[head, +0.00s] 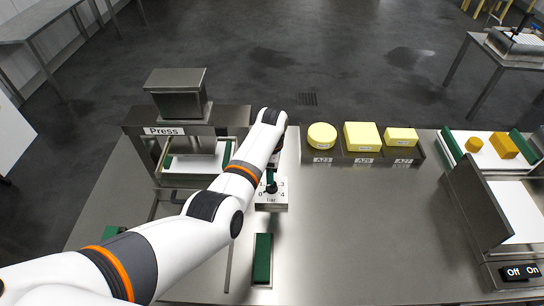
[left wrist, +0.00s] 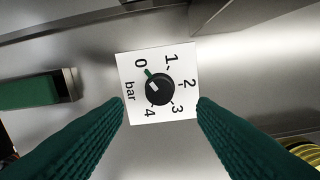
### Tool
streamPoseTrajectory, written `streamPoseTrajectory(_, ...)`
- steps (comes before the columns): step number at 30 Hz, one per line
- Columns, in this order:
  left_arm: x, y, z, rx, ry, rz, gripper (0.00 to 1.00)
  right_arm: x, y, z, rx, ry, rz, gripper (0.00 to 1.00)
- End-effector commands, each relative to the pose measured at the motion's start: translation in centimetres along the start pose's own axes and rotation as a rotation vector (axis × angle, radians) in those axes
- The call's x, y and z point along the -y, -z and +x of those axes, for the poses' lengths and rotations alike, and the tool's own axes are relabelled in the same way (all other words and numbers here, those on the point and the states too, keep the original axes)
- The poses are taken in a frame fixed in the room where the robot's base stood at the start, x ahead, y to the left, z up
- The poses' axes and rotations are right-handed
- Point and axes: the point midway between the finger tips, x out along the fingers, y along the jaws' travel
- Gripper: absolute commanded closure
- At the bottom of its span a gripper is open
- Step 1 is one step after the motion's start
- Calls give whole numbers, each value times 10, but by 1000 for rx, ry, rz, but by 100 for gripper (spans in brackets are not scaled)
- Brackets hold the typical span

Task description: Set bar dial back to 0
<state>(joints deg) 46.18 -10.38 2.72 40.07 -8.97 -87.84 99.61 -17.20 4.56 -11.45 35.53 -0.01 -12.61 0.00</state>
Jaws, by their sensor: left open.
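The bar dial is a white square plate (left wrist: 130,107) with numbers 0 to 4 and a round black knob (left wrist: 162,92). In the left wrist view a green mark at the knob's edge points toward 0, and a pale patch shows on the knob. In the head view the dial plate (head: 270,206) lies on the steel table, partly covered by my left arm. My left gripper (left wrist: 160,104) is open, its green ribbed fingers on either side of the plate in the picture, with nothing between them. Contact with the knob is not seen. My right gripper is not in view.
The cheese press (head: 178,92) stands left of the dial. A green bar (head: 262,259) lies nearer on the table. A tray (head: 345,158) with several yellow cheeses is at the back. An Off/On switch (head: 520,272) is at far right. The table's middle is clear.

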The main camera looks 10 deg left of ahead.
Motion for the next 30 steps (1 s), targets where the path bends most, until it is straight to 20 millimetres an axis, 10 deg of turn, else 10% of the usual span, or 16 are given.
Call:
streamPoseTrajectory(10, 0, 1, -53, -2, 2, 0, 48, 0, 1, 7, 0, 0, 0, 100)
streamPoseTrajectory(30, 0, 0, -58, -1, 0, 0, 48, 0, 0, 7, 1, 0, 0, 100)
